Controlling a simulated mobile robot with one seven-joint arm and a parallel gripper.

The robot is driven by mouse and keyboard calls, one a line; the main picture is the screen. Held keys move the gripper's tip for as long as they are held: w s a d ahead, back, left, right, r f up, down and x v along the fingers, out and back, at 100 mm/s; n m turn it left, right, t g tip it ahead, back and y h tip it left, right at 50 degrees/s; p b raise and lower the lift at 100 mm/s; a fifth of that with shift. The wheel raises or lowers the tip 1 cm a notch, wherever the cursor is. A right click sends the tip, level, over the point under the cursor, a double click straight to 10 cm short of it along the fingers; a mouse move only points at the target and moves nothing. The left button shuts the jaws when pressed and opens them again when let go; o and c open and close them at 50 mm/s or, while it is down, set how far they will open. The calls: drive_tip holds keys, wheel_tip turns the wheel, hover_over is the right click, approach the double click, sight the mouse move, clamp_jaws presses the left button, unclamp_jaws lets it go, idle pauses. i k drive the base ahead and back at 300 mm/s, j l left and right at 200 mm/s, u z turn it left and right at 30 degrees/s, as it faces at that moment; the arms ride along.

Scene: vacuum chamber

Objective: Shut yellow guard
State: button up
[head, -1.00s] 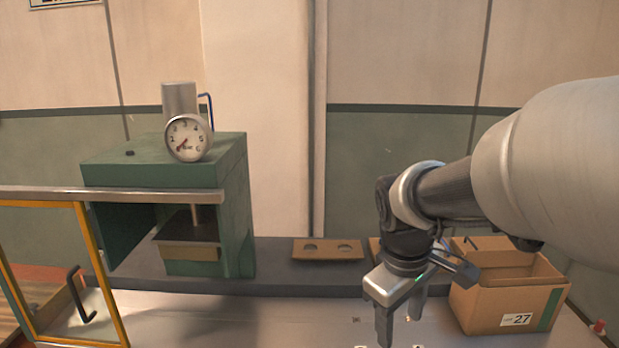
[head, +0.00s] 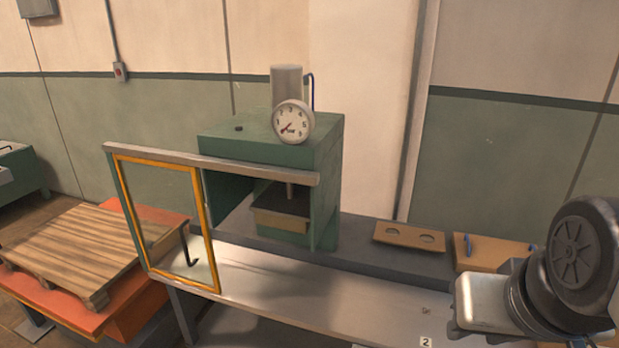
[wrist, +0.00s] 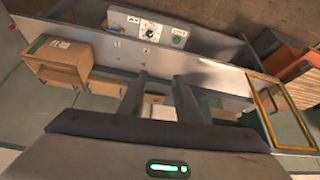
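The yellow guard (head: 205,222) is a yellow-framed clear panel hanging from a grey rail (head: 220,165). It stands to the left of the green press (head: 328,165), whose front opening is uncovered. A black bent handle (head: 189,245) shows at the guard's right side. In the wrist view the guard (wrist: 263,116) is at the right edge. My gripper (wrist: 159,95) has its two fingers apart with nothing held between them. In the head view it is at the right edge, well away from the guard, with its fingertips not clearly visible.
The bench (head: 340,290) is mostly clear in front of the press. A tan plate with two holes (head: 409,237) and a blue-handled tan piece (head: 490,250) lie right of the press. A wooden pallet (head: 80,245) is at left. A cardboard box (wrist: 60,65) shows in the wrist view.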

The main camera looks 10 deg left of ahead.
sight(217, 289)
drive_tip(key=u, duration=1.55)
drive_tip(key=i+j, duration=0.45)
drive_tip(key=j, duration=0.15)
drive_tip(key=i+j, duration=0.5)
drive_tip(key=j+z, duration=0.05)
drive_tip(key=j, duration=0.05)
